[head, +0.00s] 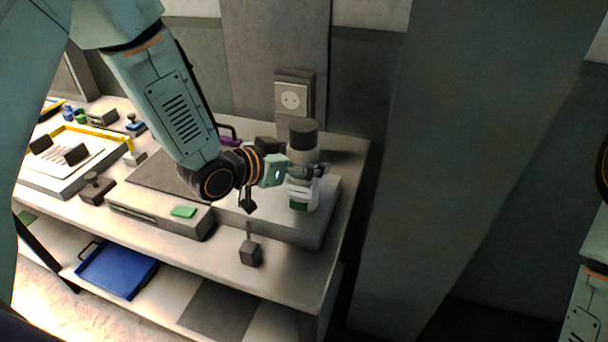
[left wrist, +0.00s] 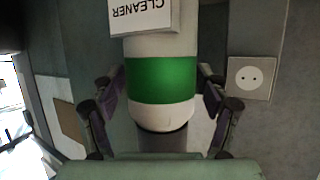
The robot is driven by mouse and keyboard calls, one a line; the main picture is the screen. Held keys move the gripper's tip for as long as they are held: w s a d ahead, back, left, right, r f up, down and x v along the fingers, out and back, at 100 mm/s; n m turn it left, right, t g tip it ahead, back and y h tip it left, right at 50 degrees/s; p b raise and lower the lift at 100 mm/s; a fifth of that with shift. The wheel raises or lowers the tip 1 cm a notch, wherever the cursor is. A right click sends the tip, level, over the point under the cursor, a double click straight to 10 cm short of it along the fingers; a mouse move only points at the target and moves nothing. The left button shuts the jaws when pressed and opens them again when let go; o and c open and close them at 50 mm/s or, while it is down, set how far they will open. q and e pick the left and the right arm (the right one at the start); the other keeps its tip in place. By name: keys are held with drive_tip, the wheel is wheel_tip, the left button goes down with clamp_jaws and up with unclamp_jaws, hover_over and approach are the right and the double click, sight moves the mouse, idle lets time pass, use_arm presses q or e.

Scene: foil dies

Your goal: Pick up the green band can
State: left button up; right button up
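The green band can (head: 303,154) stands upright on a pale raised block at the right end of the bench, with a dark cap on top. In the left wrist view the can (left wrist: 160,80) appears upside down, with a broad green band and a white label reading CLEANER. My left gripper (head: 305,172) is at the can in the head view and hides part of its middle. In the left wrist view its fingers (left wrist: 160,98) stand on both sides of the can, with narrow gaps visible, so it looks open around it. My right gripper is not in view.
The pale block (head: 325,222) sits near the bench's right end. A wall socket (head: 293,97) is behind the can. A small dark block with a stem (head: 250,252) stands at the front edge. A blue tray (head: 117,270) lies on the lower shelf. A large column rises right of the bench.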

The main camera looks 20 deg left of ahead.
use_arm(q)
drive_tip(key=shift+c, duration=1.4)
drive_tip(key=shift+s+a, duration=0.15)
drive_tip(key=shift+a, duration=0.05)
drive_tip(key=c, duration=0.5)
drive_tip(key=shift+w+d, duration=0.2)
drive_tip(key=shift+d, duration=0.05)
drive_tip(key=c, duration=0.4)
drive_tip(key=shift+r, duration=0.1)
drive_tip(key=shift+c, duration=0.6)
drive_tip(key=shift+a, duration=0.15)
